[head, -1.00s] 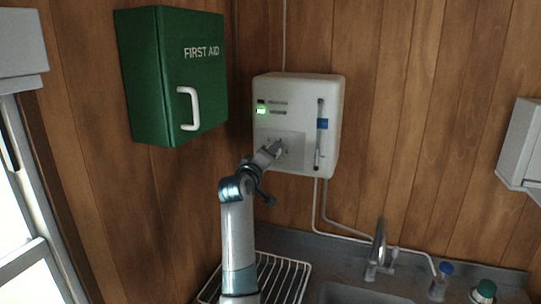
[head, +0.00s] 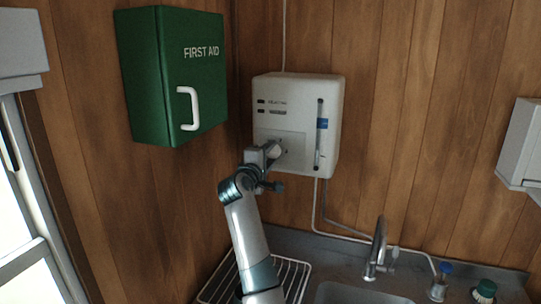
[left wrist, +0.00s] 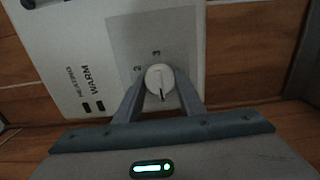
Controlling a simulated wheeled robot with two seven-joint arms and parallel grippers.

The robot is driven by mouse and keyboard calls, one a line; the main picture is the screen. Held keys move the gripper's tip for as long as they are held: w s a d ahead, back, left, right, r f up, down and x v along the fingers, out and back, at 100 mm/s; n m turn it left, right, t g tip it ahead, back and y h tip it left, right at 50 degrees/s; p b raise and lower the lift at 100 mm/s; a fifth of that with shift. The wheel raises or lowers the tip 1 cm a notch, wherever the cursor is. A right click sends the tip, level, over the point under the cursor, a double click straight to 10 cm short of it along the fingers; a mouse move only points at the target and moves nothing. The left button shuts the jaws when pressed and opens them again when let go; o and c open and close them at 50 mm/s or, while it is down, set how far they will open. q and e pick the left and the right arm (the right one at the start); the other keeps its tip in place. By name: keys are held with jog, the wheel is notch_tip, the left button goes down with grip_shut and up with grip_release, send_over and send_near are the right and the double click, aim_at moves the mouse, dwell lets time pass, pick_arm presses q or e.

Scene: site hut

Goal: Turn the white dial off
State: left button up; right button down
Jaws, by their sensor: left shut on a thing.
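The white dial (left wrist: 160,80) sits on a grey panel on the front of the white wall heater (head: 298,100). In the left wrist view it shows a dark pointer line, with the numbers 2 and 3 beside it. My left gripper (left wrist: 160,92) is shut on the dial, one finger on each side. In the head view my left gripper (head: 274,152) reaches the panel from the lower left and hides part of the dial. Both indicator windows on the heater are dark. My right gripper is not in view.
A green first aid box (head: 172,75) hangs on the wall left of the heater. Bottles (head: 441,281) stand at the lower right.

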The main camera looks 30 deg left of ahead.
pick_arm(q)
jog(key=o, duration=1)
jog(key=shift+o, duration=0.2)
jog(key=shift+s, duration=0.2)
jog(key=shift+s+d+f+b, duration=0.1)
jog(key=shift+s+b, duration=0.35)
jog(key=shift+s, duration=0.15)
jog(key=b+v, duration=0.6)
jog(key=v, duration=0.9)
jog(key=shift+s, duration=0.45)
